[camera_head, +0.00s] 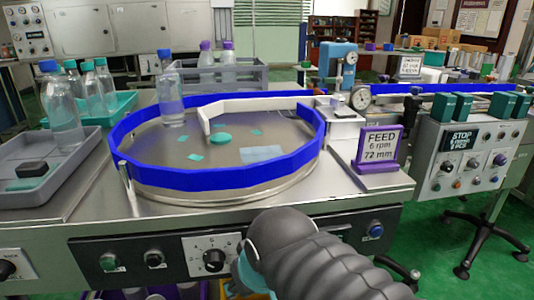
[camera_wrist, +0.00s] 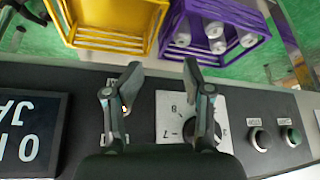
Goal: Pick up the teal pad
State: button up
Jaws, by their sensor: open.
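A round teal pad (camera_head: 221,138) lies on the metal disc of the round blue-rimmed table (camera_head: 170,178), near the end of a white curved guide. Small flat teal pieces (camera_head: 196,157) lie around it. Another teal piece (camera_head: 24,185) lies in the grey tray at the left, beside a dark block. I cannot tell for certain which one is the task's pad. My gripper (camera_wrist: 161,76) is open and empty in the wrist view, over the front control panel with its dial. No teal pad shows there. In the head view my arm hides the gripper.
A clear bottle (camera_head: 172,95) with a blue cap stands on the blue-rimmed table's left part. More bottles stand in trays at the left. A purple sign (camera_head: 379,149) stands at the right. Yellow (camera_wrist: 110,22) and purple (camera_wrist: 218,25) crates are below the panel.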

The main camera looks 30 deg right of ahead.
aim_at(30, 175)
jog(key=u, duration=1)
jog(key=k, duration=0.85)
jog(key=z, duration=0.4)
jog(key=i, duration=0.5)
jog(key=u, duration=0.05)
